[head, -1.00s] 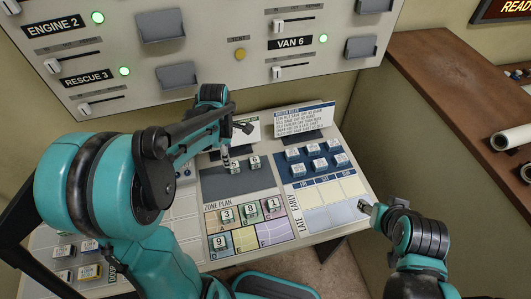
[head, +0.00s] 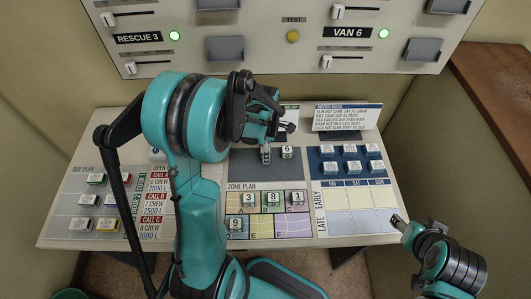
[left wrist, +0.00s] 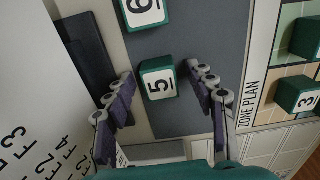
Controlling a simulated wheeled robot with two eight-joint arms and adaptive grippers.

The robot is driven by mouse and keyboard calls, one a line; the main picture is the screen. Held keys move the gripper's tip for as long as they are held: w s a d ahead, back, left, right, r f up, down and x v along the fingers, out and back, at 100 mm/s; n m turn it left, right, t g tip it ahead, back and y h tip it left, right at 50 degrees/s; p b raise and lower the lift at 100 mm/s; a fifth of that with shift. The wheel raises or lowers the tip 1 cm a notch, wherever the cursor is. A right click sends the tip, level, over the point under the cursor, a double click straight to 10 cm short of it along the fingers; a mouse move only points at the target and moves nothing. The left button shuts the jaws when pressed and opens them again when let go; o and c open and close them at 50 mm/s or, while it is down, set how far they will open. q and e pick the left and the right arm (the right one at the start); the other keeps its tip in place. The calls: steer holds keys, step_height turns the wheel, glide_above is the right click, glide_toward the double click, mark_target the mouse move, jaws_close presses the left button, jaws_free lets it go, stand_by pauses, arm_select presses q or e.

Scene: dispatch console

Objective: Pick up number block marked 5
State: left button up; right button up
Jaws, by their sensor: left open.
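The white-and-green number block marked 5 (left wrist: 157,82) lies on the dark grey pad, face to the camera, in the left wrist view. My left gripper (left wrist: 160,72) is open, with one finger on each side of this block and visible gaps between. In the head view my left gripper (head: 268,148) is over the dark pad and largely covers block 5. The block marked 6 (left wrist: 143,10) is beside it in the wrist view and just right of the gripper in the head view (head: 287,152). My right gripper (head: 398,222) is by the console's right edge, its jaws too small to judge.
Blocks 3 (head: 248,200), 8 (head: 273,200), 1 (head: 297,198) and 9 (head: 236,224) stand on the zone plan. Several blue-and-white blocks (head: 349,150) stand on the right. Coloured blocks (head: 96,180) are at the left.

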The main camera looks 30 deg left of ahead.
arm_select(q)
steer(key=c, duration=1.1)
steer(key=shift+r, duration=0.1)
